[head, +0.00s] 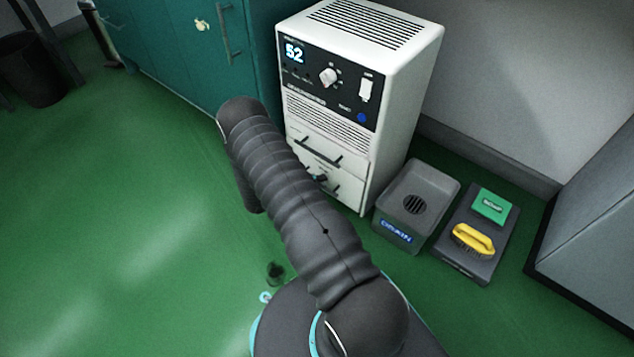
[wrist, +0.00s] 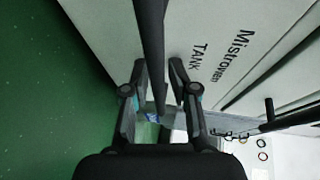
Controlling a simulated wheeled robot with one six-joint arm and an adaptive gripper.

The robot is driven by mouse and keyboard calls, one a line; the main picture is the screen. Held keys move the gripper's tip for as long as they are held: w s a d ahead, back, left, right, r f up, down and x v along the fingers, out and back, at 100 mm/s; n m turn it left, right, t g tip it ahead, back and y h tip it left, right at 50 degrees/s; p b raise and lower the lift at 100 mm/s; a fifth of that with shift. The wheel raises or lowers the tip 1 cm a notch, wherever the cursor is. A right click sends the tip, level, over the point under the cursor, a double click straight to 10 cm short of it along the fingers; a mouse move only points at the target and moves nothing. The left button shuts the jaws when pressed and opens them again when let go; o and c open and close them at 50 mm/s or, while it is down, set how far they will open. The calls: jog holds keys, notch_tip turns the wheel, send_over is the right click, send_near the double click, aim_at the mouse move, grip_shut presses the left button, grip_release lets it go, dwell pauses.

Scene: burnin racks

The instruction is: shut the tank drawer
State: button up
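The white appliance (head: 400,100) stands against the teal cabinet and shows 52 on its display. Its front has two drawer fronts with dark bar handles, one above the other. In the wrist view, the drawer front (wrist: 205,25) lettered "Mistroven TANK" fills the upper middle. A dark bar (wrist: 149,25), which looks like its handle, runs down between the fingers. My gripper (wrist: 158,78) is open, with a finger on each side of this bar. I cannot tell whether either finger touches it. In the head view my arm hides most of the gripper and part of the lower drawer front, so how far it stands out is unclear.
A grey drain basin (head: 385,214) and a dark tray (head: 462,262) with a yellow brush (head: 473,240) and green soap box (head: 492,205) lie right of the appliance. A second dark handle (wrist: 268,115) shows in the wrist view. Green floor at left is mostly clear.

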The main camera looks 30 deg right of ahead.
jog(key=shift+a, duration=0.2)
jog(key=a+r, duration=0.2)
jog(key=a, duration=0.9)
jog(key=shift+w+a, duration=0.3)
jog(key=shift+a, duration=0.05)
jog(key=shift+r, duration=0.1)
